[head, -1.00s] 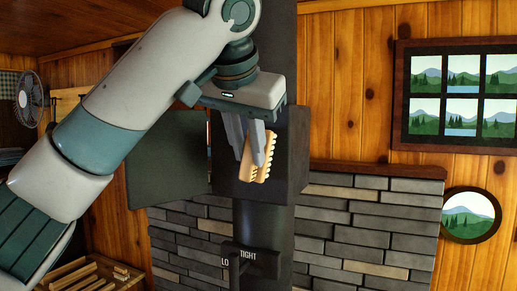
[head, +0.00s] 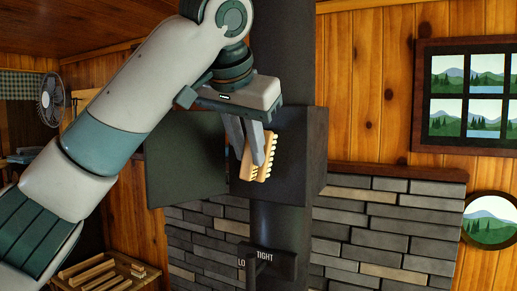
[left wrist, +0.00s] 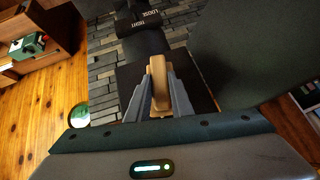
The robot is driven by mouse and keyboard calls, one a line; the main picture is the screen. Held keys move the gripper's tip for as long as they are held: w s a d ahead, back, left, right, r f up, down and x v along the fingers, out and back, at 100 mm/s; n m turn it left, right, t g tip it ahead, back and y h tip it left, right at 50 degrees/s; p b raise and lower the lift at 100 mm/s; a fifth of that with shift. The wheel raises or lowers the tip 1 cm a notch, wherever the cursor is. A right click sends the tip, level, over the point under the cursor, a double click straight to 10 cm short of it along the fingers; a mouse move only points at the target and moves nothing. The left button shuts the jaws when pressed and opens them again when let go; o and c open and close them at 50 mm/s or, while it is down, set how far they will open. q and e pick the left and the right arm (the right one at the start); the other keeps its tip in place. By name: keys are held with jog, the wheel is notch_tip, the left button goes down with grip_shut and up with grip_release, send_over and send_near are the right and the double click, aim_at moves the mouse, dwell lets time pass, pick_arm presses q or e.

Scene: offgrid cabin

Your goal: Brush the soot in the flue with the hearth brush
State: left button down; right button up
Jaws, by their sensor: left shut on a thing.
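The hearth brush (head: 248,165) is a tan wooden block with pale bristles along its right side. My left gripper (head: 255,150) is shut on it, and the brush tilts slightly in the fingers. In the left wrist view the brush (left wrist: 157,85) sits between the grey fingers (left wrist: 158,95). The brush is in front of the dark box (head: 312,150) on the flue pipe (head: 283,60). I cannot tell whether the bristles touch anything. The box's door (head: 185,165) stands open to the left. No soot can be made out. My right gripper is not in view.
A handle with a LOOSE/TIGHT plate (head: 268,262) is on the pipe below the box. A grey stone wall (head: 385,225) stands behind. A wooden rack (head: 100,272) is at lower left, and a fan (head: 52,100) is at far left.

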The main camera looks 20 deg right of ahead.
pick_arm(q)
jog(key=shift+w+a, duration=0.2)
jog(key=shift+w, duration=0.05)
jog(key=shift+w+a, duration=0.1)
jog(key=shift+w+a, duration=1.2)
jog(key=shift+s+a+b, duration=1.75)
jog(key=shift+s+a, duration=0.35)
